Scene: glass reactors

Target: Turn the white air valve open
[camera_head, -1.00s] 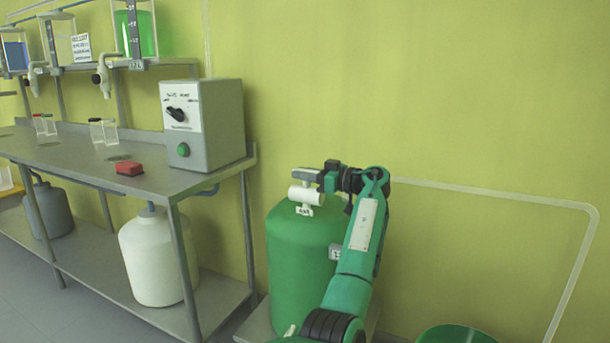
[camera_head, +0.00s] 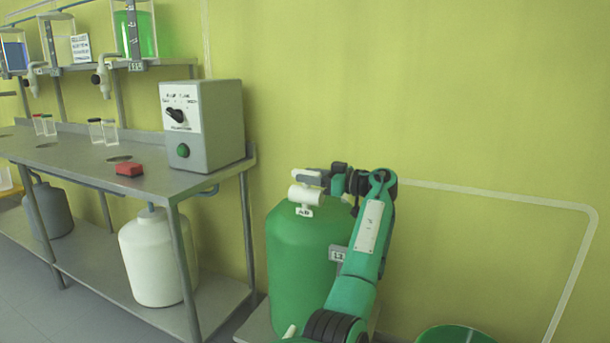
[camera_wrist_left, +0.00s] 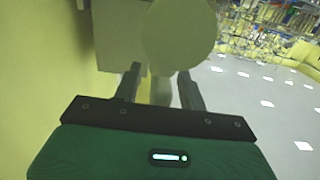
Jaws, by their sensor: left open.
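The white air valve (camera_head: 305,195) sits on top of the green tank (camera_head: 297,255), with a small label below its body. Its pale handle (camera_head: 308,177) lies across the top. My left gripper (camera_head: 326,178) is at the right end of the handle, with its arm reaching up from below. In the left wrist view the two dark fingers (camera_wrist_left: 160,88) stand apart. A pale, rounded shape (camera_wrist_left: 180,38), apparently part of the valve, lies ahead of and partly between them. I cannot tell whether the fingers touch it. My right gripper is in neither view.
A metal bench (camera_head: 75,160) to the left holds a grey control box (camera_head: 205,125), a red block (camera_head: 129,169) and glass beakers. A white container (camera_head: 152,260) stands under it. The yellow wall is close behind the tank. A green bin (camera_head: 455,335) is at lower right.

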